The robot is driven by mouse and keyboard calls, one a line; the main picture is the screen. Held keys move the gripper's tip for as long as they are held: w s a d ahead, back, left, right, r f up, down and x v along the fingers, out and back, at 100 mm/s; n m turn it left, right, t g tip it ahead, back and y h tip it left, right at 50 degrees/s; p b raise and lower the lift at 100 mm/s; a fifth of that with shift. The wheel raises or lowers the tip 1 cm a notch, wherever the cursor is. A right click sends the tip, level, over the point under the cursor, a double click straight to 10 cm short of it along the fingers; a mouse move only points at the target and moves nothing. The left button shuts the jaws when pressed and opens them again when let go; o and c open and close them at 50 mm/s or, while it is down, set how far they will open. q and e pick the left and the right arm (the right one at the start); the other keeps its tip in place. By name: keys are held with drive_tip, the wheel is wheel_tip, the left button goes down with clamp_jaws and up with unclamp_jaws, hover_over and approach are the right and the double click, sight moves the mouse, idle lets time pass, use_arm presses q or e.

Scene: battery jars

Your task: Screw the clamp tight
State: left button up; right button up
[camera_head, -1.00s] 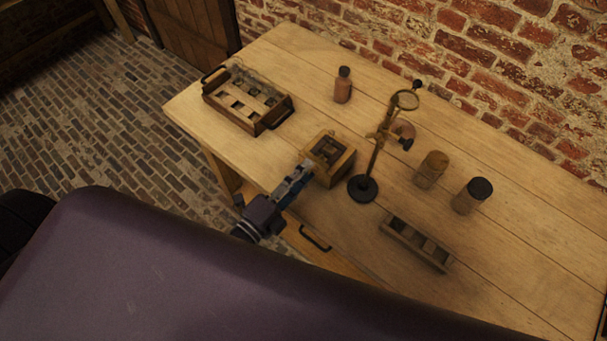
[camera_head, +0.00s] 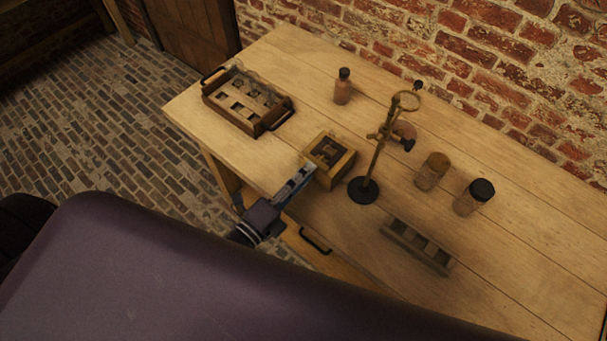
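A ring stand with a round dark base (camera_head: 363,190) and an upright brass rod stands on the wooden table. Its clamp (camera_head: 378,135) sits partway up the rod, with a dark knob (camera_head: 408,144) on its right side. A ring (camera_head: 406,93) tops the stand. My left gripper (camera_head: 307,171) is low at the table's front edge, beside the small wooden box and left of the stand, apart from the clamp. Its finger gap does not show clearly. My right gripper is not in view.
A small wooden box (camera_head: 342,174) stands between my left gripper and the stand. A handled wooden crate (camera_head: 228,113) is at the left. A small bottle (camera_head: 343,93), two jars (camera_head: 431,172) (camera_head: 472,199) and a slotted rack (camera_head: 430,256) stand around. The table's right end is clear.

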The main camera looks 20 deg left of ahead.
use_arm(q)
drive_tip(key=o, duration=0.4)
drive_tip(key=v, duration=1.2)
